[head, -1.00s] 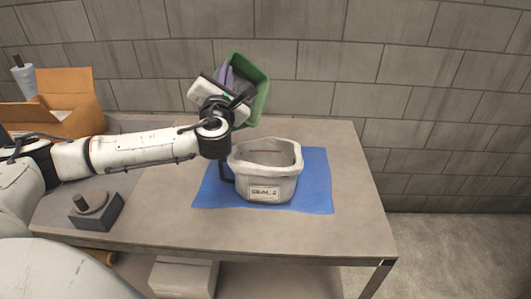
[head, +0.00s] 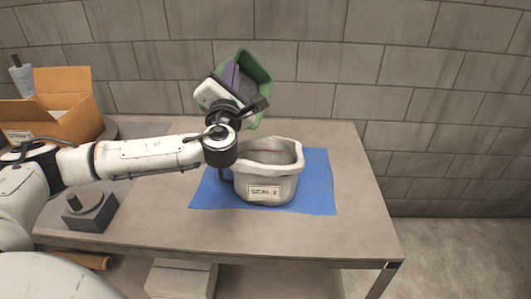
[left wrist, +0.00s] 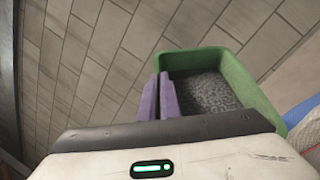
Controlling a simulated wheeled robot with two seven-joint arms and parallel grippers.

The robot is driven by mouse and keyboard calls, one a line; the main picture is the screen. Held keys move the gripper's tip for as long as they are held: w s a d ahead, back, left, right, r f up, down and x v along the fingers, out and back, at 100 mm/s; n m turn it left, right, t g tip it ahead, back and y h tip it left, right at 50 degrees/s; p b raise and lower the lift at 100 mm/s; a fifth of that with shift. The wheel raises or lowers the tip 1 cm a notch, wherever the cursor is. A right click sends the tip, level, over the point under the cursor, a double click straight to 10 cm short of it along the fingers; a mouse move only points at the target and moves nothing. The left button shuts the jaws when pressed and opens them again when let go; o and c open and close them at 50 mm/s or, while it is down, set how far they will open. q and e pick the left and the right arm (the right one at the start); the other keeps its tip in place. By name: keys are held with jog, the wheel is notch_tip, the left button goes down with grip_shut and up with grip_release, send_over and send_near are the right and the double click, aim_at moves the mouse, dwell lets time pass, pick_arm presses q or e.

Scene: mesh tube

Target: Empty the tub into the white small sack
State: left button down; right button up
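The green tub (head: 258,64) is tilted in the air above and behind the white small sack. Grey grainy stuff (left wrist: 203,92) lies inside the tub (left wrist: 245,80) in the left wrist view. My left gripper (head: 233,76) has purple fingers closed together on the tub's wall, one on each side, as the left wrist view shows. The white small sack (head: 272,181) stands upright and open, with a label on its front. My left wrist covers part of its left rim, and its bottom inside is hidden. My right gripper is in neither view.
The sack stands on a blue mat (head: 318,185) on a grey table (head: 300,235). An open cardboard box (head: 75,118) and a dark block with a knob (head: 90,212) are at the left. A block wall (head: 400,50) rises behind. The table's right side is clear.

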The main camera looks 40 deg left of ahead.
pick_arm(q)
jog(key=shift+d+f+m+t+b, duration=0.1)
jog(key=shift+d+m+t+b, duration=0.4)
jog(key=shift+d+m+b, duration=0.6)
jog(key=shift+a+n, duration=0.4)
jog(key=shift+n, duration=0.1)
jog(key=shift+p, duration=0.3)
jog(key=shift+a+g, duration=0.2)
jog(key=shift+g, duration=0.1)
jog(key=shift+a+r+n+p, duration=0.3)
jog(key=shift+a+n+p, duration=0.25)
jog(key=shift+p, duration=0.4)
jog(key=shift+d+f, duration=0.1)
jog(key=shift+f, duration=0.05)
